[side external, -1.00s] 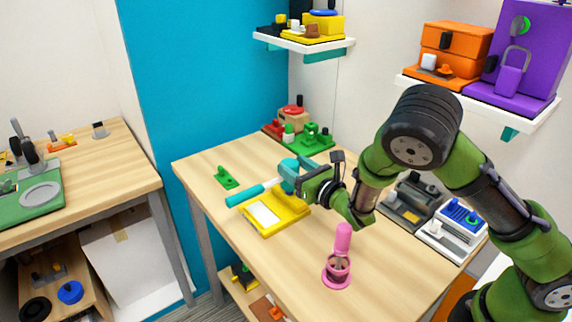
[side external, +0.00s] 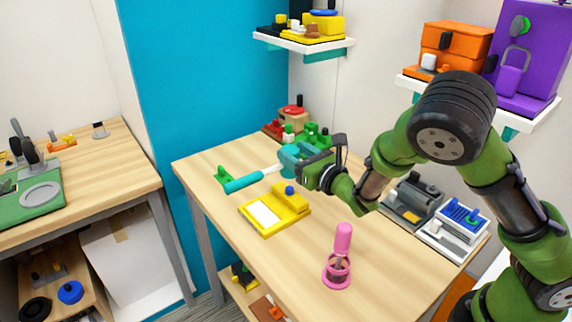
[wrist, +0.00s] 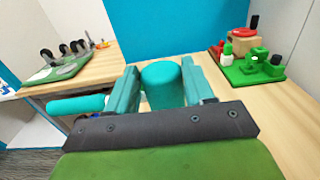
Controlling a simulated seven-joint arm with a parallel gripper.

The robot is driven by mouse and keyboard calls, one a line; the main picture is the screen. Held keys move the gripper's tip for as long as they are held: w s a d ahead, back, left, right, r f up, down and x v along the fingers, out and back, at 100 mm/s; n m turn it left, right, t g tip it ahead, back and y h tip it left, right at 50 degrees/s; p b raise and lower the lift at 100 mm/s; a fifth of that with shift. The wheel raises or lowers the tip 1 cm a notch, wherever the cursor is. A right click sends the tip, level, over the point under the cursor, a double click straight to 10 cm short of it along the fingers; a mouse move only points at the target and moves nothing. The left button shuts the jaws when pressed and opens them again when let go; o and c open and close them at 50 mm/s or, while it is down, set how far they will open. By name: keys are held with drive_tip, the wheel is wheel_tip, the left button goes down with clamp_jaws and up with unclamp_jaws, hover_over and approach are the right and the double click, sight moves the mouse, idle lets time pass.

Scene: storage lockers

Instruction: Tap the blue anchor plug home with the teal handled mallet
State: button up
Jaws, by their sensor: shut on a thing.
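The mallet has a teal handle (side external: 243,184), a pale shaft and a teal head (side external: 289,155). My gripper (side external: 303,164) is shut on the mallet's head and holds it above the table, with the handle pointing left. In the wrist view the teal head (wrist: 162,84) sits between the two fingers, and the handle (wrist: 76,105) sticks out to the left. The blue anchor plug (side external: 290,190) shows as a small rounded top on the raised block of the yellow base (side external: 262,222). The mallet head is above and behind it in the side view, apart from it.
A pink stand (side external: 337,272) is at the front of the table. A small green piece (side external: 222,174) lies near the handle. Red and green fixtures (side external: 316,135) stand at the back corner. Grey (side external: 408,205) and white-blue (side external: 455,228) units line the right edge. The front left tabletop is clear.

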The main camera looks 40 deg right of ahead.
idle(0.4)
wheel_tip(320, 180, down, 4)
drive_tip(key=shift+f, duration=0.25)
drive_tip(key=shift+r, duration=1.95)
drive_tip(key=shift+r, duration=2)
